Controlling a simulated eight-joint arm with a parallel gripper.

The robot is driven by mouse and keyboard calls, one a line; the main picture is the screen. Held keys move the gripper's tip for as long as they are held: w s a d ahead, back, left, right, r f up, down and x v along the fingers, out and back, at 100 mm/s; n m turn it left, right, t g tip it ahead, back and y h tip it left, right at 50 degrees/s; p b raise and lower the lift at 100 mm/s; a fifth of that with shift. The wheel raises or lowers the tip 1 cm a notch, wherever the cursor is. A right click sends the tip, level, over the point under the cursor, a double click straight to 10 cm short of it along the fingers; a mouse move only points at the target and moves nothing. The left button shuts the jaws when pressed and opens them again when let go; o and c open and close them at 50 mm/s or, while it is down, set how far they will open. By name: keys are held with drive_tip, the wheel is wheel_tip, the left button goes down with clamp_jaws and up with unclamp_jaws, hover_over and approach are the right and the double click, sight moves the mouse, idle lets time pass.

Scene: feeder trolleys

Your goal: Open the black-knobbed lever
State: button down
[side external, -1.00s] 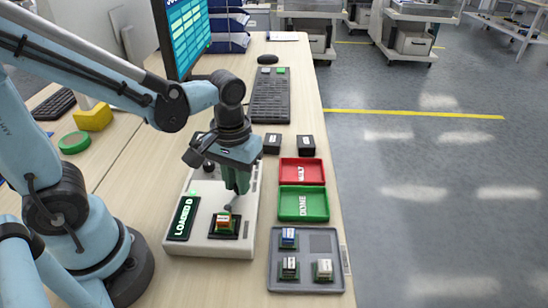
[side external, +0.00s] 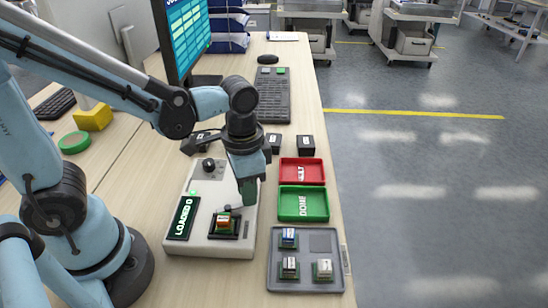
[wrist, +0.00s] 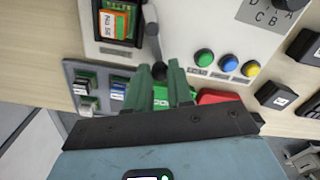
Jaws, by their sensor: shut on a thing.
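The white test device (side external: 182,246) stands on the bench with a socket (side external: 211,234) holding an orange-topped chip (side external: 223,222), which also shows in the wrist view (wrist: 113,24). A grey lever (side external: 231,209) runs beside the socket toward my gripper (side external: 249,203). In the wrist view the lever's shaft (wrist: 152,35) ends at a dark knob (wrist: 158,70) between my green fingertips (wrist: 161,72). My gripper is shut on this knob, which the fingers partly hide.
Green, blue and yellow buttons (wrist: 228,62) sit beside the lever. A red tray (side external: 302,160), a green tray (side external: 281,205) and a grey tray (side external: 311,288) with several chips lie to the right. Small black boxes (side external: 306,145) stand behind. A black dial (side external: 208,165) is on the device.

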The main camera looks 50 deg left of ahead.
drive_tip(key=shift+d+m, duration=0.2)
drive_tip(key=shift+m, duration=0.1)
idle(0.4)
drive_tip(key=c, duration=1)
unclamp_jaws()
drive_tip(key=shift+r, duration=6.05)
